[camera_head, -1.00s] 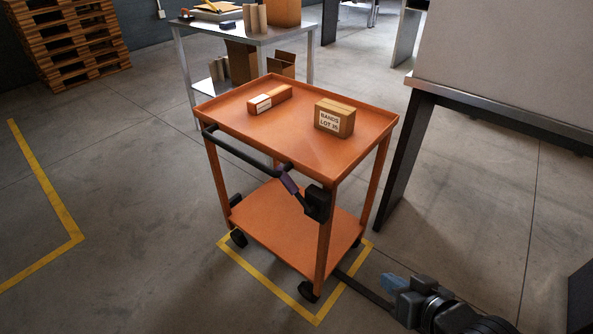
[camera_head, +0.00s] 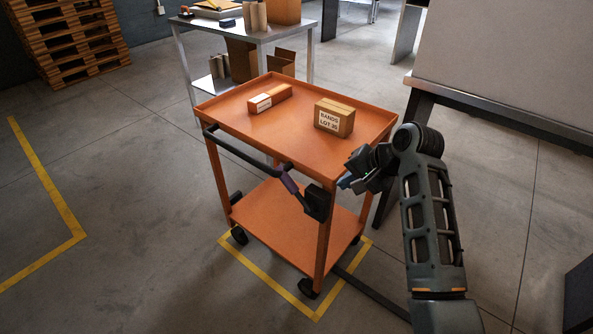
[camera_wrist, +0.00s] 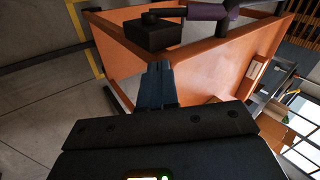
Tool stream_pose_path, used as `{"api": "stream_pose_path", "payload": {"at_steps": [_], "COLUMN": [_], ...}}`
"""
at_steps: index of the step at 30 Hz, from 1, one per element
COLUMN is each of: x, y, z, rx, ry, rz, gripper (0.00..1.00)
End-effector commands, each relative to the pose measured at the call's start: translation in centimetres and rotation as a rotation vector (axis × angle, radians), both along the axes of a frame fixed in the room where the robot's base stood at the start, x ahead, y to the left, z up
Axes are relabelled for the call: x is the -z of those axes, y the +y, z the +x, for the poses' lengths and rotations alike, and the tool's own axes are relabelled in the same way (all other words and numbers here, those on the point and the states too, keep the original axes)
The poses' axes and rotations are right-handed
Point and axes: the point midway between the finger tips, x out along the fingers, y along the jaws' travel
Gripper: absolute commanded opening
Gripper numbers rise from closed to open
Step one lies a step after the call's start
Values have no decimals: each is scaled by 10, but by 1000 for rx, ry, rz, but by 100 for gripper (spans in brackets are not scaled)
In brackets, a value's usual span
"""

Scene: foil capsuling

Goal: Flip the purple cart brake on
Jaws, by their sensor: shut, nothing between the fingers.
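The orange cart (camera_head: 225,102) stands in the middle of the head view. The brake lever with a purple grip (camera_head: 289,183) sits at the cart's near corner, on a black housing (camera_head: 316,203) below the top tray. The lever slants up and left from the housing towards the black push handle (camera_head: 240,151). In the wrist view the purple grip (camera_wrist: 205,12) and the black housing (camera_wrist: 152,33) show at the top. My gripper (camera_head: 345,182) is shut and empty, just right of the cart's near corner post and apart from the lever. Its blue fingers (camera_wrist: 157,80) point towards the housing in the wrist view.
A box labelled BANDS LOT 35 (camera_head: 333,117) and a longer carton (camera_head: 270,98) lie on the cart's tray. A dark-legged table (camera_head: 500,105) stands close on the right. A metal table (camera_head: 250,39) is behind.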

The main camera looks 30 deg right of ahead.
Motion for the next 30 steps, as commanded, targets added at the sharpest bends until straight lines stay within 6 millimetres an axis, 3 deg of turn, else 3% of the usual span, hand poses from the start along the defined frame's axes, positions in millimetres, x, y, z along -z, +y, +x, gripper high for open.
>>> {"api": "stream_pose_path", "payload": {"at_steps": [6,12,25,30], "x": [-47,-71,-75,-68], "y": [6,11,13,16], "z": [32,44,46,51], "rx": [-2,-15,-19,-20], "ry": [29,49,54,55], "rz": [166,249,266,266], "gripper": [0,0,0,0]}}
